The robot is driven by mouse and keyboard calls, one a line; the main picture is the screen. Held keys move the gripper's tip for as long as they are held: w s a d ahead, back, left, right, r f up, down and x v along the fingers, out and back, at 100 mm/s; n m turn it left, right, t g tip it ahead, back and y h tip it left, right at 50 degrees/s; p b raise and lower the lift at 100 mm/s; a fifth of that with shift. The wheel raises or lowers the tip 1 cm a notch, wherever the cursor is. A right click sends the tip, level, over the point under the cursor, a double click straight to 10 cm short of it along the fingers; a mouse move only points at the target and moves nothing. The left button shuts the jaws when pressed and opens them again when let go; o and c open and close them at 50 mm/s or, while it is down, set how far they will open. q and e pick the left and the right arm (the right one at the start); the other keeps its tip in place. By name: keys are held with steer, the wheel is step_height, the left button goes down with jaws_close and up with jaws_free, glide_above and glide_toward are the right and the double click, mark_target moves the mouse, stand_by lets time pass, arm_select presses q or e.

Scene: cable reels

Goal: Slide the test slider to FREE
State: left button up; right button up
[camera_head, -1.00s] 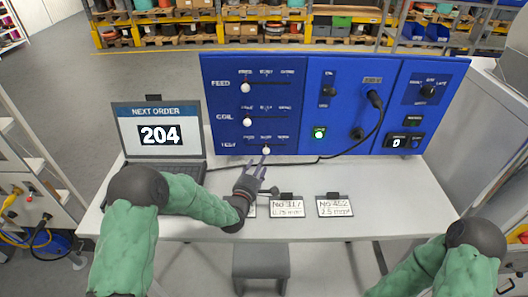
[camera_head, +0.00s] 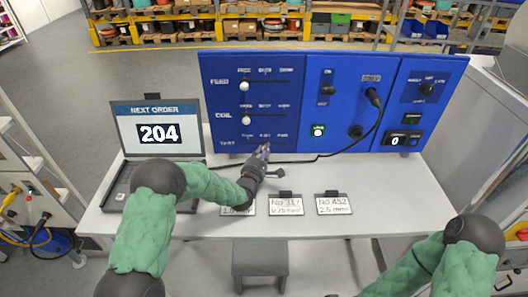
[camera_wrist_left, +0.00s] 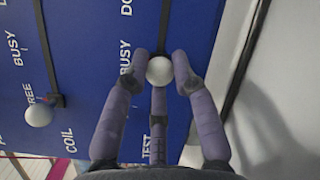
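The blue panel (camera_head: 300,75) has FEED, COIL and TEST slider rows. The white FEED knob (camera_head: 244,86) and COIL knob (camera_head: 246,121) sit at the left ends of their slots. My left gripper (camera_head: 264,150) is at the TEST row and hides its knob in the head view. In the left wrist view the white TEST knob (camera_wrist_left: 160,70) is between my purple fingertips, which close in on both sides and seem to touch it. Part of its slot shows beyond the knob. The fingers cover some labels, so its exact mark is unclear. My right gripper is out of view.
A laptop (camera_head: 158,135) showing 204 stands at the left of the white table (camera_head: 390,185). Label cards (camera_head: 285,205) lie along the front. A black cable (camera_head: 362,140) hangs from the panel across the table behind my gripper. A grey stool (camera_head: 260,260) is in front.

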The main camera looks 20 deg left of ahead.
arm_select(q)
jaws_close()
steer(key=shift+s+a+f+b, duration=0.1)
steer(key=shift+a+b, duration=0.2)
steer(key=shift+a, duration=0.15)
steer(key=a+b, duration=0.1)
steer(key=a, duration=0.1)
steer(key=s+a+b, duration=0.1)
steer(key=a+b, duration=0.1)
steer(key=a, duration=0.1)
steer(key=shift+s+a, duration=0.35)
steer(key=o, duration=0.7)
jaws_free()
steer(key=shift+o, duration=0.6)
steer(key=shift+a, duration=0.2)
steer(key=shift+s+d, duration=0.1)
steer(key=shift+s, duration=0.05)
